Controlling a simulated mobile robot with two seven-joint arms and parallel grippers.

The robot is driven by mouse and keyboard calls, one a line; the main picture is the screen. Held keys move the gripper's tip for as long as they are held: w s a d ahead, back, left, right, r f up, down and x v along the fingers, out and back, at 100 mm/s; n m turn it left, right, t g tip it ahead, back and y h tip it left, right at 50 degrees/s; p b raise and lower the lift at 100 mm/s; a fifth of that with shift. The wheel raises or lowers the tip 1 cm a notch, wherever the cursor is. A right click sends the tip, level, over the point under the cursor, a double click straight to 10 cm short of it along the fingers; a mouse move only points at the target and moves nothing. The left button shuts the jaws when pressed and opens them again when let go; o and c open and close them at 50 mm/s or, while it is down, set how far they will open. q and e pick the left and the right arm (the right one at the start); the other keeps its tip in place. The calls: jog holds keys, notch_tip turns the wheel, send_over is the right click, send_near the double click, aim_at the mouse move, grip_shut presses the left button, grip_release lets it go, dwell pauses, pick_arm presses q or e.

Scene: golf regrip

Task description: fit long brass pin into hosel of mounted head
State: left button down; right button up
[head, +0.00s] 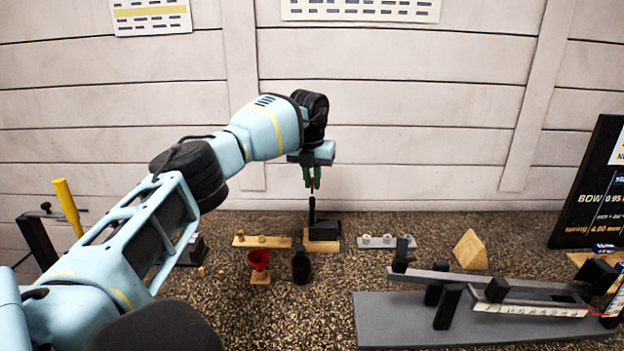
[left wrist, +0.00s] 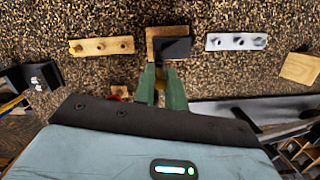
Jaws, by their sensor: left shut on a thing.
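My left gripper (head: 314,184) points down with its green fingers close together at the brass pin, little of which shows between the fingertips. In the left wrist view the pin (left wrist: 160,86) is a small brownish patch between the fingers (left wrist: 161,79). The mounted head (head: 324,231) is a dark block on a wooden base (head: 321,247); its dark hosel (head: 312,211) stands upright at the block's left, just below the fingertips. I cannot tell whether the pin's tip touches the hosel or is inside it. The head also shows in the left wrist view (left wrist: 177,47). My right gripper is out of view.
A wooden strip with pegs (head: 242,241) lies left of the head, and a grey strip with rings (head: 386,242) right. A red funnel (head: 259,260) and black bottle (head: 301,267) stand in front. A wooden wedge (head: 469,251) and grey bench fixture (head: 400,319) are at right.

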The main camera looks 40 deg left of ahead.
aim_at(312, 181)
pick_arm(q)
jog(key=shift+f, duration=1.4)
dwell(0.4)
jog(key=c, duration=1.4)
grip_release()
jog(key=shift+f, duration=0.1)
jog(key=shift+o, duration=0.2)
jog(key=r, duration=0.5)
jog(key=s+r, duration=0.1)
jog(key=r, duration=0.1)
jog(key=shift+d+r, duration=0.25)
jog(key=shift+r, duration=0.15)
